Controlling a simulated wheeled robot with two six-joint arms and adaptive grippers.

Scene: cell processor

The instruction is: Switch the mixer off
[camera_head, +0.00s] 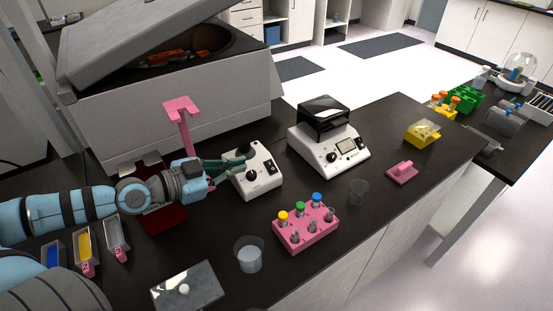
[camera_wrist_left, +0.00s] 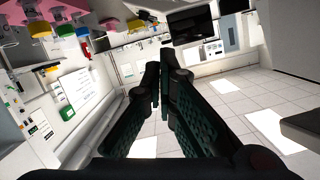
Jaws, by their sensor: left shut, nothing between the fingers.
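A small white device (camera_head: 262,180) with black controls on its sloped front, which looks like the mixer, stands on the dark bench at the middle of the head view. My left gripper (camera_head: 241,160) reaches in from the left, with its fingertips at the upper left part of this device. The fingers hide part of its top, and I cannot tell whether they touch it. The left gripper is shut and empty; its fingers come together in the left wrist view (camera_wrist_left: 162,68). The mixer's switch position is too small to read. My right gripper is not in view.
A white machine with a black lid (camera_head: 329,153) stands right of the mixer. A pink rack (camera_head: 306,238) with capped tubes and a clear beaker (camera_head: 248,256) stand in front. A large centrifuge-like machine (camera_head: 180,100) and a pink stand (camera_head: 180,111) are behind my arm.

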